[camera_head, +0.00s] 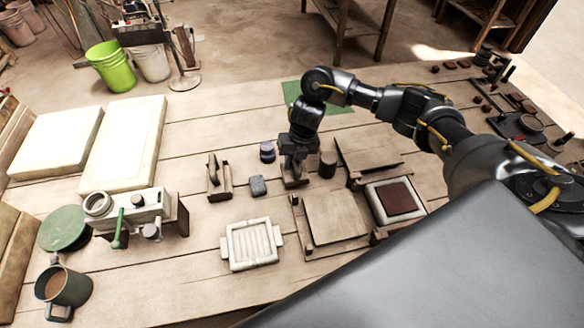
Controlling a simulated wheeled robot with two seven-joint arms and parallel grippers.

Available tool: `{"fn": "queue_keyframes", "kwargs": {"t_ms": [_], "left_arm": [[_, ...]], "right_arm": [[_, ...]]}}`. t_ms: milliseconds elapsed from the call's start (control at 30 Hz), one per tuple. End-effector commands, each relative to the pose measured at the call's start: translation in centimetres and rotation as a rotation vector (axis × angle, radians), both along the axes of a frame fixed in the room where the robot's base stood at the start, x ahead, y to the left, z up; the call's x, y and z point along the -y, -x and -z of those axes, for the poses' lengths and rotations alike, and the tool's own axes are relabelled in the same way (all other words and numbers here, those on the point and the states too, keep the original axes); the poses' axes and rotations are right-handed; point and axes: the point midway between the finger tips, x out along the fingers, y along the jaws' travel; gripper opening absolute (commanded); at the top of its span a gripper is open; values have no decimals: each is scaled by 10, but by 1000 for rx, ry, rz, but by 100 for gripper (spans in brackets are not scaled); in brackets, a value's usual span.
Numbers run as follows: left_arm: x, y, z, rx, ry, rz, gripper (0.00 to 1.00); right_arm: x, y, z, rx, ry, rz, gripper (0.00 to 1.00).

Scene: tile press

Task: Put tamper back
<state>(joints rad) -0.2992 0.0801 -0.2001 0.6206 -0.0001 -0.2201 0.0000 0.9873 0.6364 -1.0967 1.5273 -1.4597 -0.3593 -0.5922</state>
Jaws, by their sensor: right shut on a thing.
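My right gripper (293,166) is pointing down at the middle of the workbench (200,248), shut on the tamper. The tamper is mostly hidden by the gripper and too small to make out clearly. A small wooden holder (297,183) shows directly below and around the gripper's tips. I cannot tell whether the tamper rests in it or is just above it. My left gripper is not in view.
Left of the gripper are a small dark-blue jar (267,152), a grey block (258,186) and a wooden stand (219,184). A dark cylinder (328,164) stands close on the right. A white ribbed mould (251,244) and wooden boards (335,214) lie in front.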

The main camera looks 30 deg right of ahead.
Motion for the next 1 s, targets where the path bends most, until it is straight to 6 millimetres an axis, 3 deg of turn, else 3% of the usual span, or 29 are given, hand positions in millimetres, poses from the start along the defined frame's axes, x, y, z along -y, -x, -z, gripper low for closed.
{"fn": "queue_keyframes", "kwargs": {"t_ms": [133, 400, 800, 833, 1000], "left_arm": [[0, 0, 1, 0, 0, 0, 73], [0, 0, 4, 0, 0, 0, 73], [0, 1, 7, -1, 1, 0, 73], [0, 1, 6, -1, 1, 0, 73], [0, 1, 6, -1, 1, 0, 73]], "right_arm": [[0, -2, 3, 0, -1, 1, 0], [0, -4, 34, -1, -1, 2, 0], [1, -5, 39, 1, -1, 0, 0], [1, -4, 38, 0, 0, 0, 21], [1, -4, 38, 0, 0, 0, 40]]}}
